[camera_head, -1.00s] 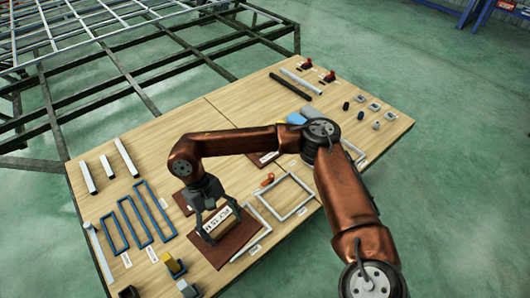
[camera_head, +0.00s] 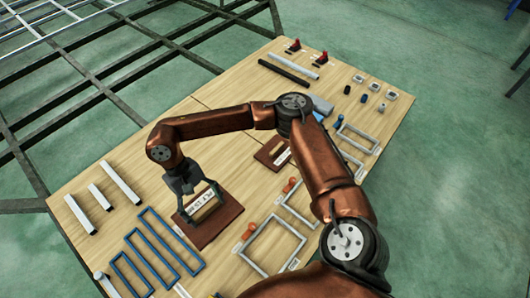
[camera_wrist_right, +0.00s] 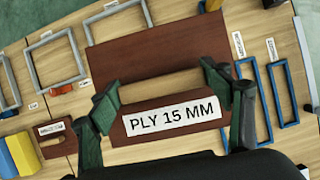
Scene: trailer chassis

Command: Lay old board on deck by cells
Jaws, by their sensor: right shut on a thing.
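My right gripper (camera_head: 200,198) is shut on a dark brown board piece labelled PLY 15 MM (camera_head: 203,197). The right wrist view shows the labelled part (camera_wrist_right: 170,118) between the fingers (camera_wrist_right: 160,100). A wider brown panel (camera_wrist_right: 155,40) lies beyond it across a narrow tan gap; I cannot tell whether they are joined. The same panel shows in the head view (camera_head: 217,222). I cannot tell whether it touches the deck (camera_head: 120,165), a light wood surface. Small blue and grey cylinders (camera_head: 364,98) stand at the far right. My left gripper is not in view.
Blue frames (camera_head: 150,255) lie lower left, white bars (camera_head: 98,196) farther left. Grey frames (camera_head: 275,242) lie lower right, beside orange bits (camera_head: 290,185). Another brown labelled board (camera_head: 270,152) is beyond. A steel chassis (camera_head: 90,75) runs behind. Bare wood lies left of the gripper.

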